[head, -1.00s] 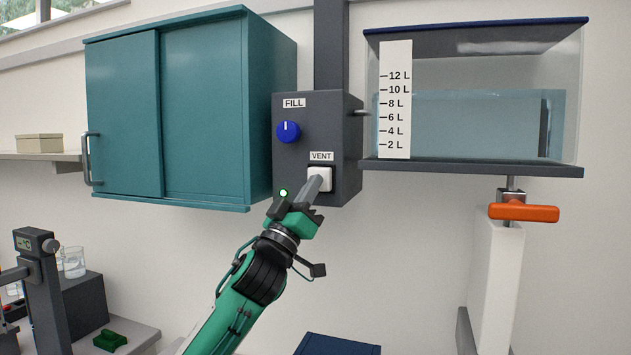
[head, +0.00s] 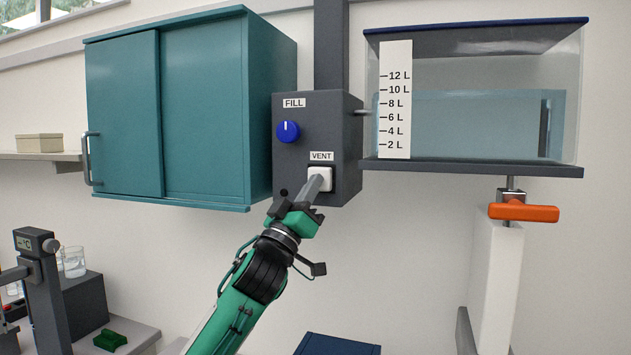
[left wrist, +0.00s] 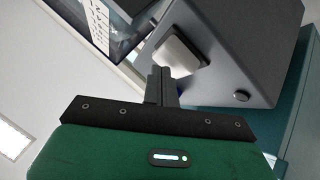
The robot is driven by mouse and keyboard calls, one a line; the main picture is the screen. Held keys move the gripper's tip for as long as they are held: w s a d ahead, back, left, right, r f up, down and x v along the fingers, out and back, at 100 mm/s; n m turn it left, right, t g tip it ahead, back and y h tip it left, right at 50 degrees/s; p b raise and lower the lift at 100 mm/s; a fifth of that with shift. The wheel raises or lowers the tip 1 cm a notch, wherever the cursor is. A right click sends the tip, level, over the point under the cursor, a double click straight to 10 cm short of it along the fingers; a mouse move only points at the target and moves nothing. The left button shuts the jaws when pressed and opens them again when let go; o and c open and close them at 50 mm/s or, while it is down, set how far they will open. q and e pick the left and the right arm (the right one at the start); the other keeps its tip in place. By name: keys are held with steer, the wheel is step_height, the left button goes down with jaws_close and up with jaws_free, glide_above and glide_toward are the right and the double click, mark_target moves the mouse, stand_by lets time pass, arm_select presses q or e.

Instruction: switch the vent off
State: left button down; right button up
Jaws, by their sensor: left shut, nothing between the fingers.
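The white vent switch (head: 321,179) sits under the VENT label on the dark grey control box (head: 346,150). My left gripper (head: 318,183) is shut and empty, with its fingertips at the switch and hiding part of it. In the left wrist view the closed fingers (left wrist: 162,84) point at the white switch (left wrist: 181,52); I cannot tell whether they touch it. The small round indicator lamp (head: 284,192) at the box's lower left is dark; it also shows dark in the left wrist view (left wrist: 241,97). My right gripper is not in view.
A blue FILL knob (head: 288,132) is above the switch. A teal cabinet (head: 200,110) hangs close on the left. A clear tank with water (head: 470,125) stands at right, above an orange valve handle (head: 524,212). The wall below the box is largely clear.

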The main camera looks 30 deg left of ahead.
arm_select(q)
steer(key=shift+s, duration=0.15)
steer(key=s, duration=0.3)
steer(key=s+d, duration=0.1)
steer(key=s, duration=0.1)
steer(key=shift+s+d, duration=0.2)
steer(key=shift+s, duration=0.2)
stand_by(0.5)
